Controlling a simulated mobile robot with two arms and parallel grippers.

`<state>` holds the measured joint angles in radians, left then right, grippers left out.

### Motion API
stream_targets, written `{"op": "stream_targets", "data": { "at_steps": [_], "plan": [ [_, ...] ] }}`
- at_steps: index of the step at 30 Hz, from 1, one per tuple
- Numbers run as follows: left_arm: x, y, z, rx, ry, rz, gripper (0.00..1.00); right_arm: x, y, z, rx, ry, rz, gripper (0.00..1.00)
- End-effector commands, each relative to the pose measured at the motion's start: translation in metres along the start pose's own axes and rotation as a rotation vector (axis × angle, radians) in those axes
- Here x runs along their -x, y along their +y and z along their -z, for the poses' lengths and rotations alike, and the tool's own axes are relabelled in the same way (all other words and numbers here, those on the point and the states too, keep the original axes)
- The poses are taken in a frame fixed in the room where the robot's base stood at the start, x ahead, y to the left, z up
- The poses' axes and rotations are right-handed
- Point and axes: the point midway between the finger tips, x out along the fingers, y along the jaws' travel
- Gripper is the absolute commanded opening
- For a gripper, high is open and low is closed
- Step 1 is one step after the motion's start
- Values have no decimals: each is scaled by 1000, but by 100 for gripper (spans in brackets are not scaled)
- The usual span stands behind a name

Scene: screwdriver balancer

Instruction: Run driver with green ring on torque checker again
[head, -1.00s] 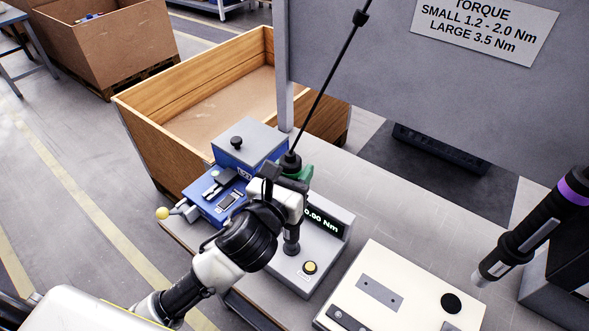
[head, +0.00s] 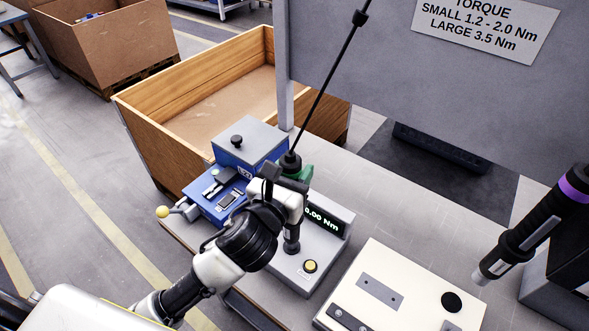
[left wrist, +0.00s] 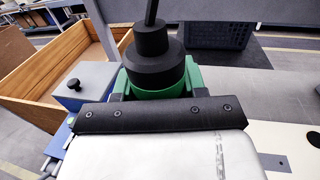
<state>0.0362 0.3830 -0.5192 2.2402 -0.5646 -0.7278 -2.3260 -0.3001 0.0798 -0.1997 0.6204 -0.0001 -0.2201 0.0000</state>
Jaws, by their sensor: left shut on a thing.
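The driver with the green ring (head: 304,173) hangs upright from a dark cable and stands over the torque checker (head: 328,241). The ring also shows in the left wrist view (left wrist: 194,77), close in front of the gripper. My left gripper (head: 291,186) is shut around the driver. The driver's lower end (head: 291,240) reaches down to the checker, but I cannot tell whether it is seated. The checker's display (head: 323,220) reads 0.00 Nm, and a yellow button (head: 310,266) sits on its front. My right gripper is not in view.
A blue device (head: 222,192) with a yellow-knobbed lever stands left of the checker. A cream panel (head: 400,290) lies to the right. A purple-ringed driver (head: 545,220) is at the far right. A grey sign board (head: 380,90) stands behind. A wooden crate (head: 180,135) is at the back left.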

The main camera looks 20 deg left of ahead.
Motion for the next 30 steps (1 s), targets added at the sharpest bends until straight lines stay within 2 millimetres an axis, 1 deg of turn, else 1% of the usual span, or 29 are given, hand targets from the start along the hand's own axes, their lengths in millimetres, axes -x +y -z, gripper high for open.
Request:
{"op": "stream_targets", "data": {
  "at_steps": [1,23,26,30],
  "plan": [
    [0,0,4,1,9,-1,0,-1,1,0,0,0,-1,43],
    [0,0,11,2,15,-1,0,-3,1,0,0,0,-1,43],
    [0,0,10,2,16,-1,0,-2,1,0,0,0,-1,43],
    [0,0,5,2,17,0,0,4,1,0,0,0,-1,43]
  ]
}}
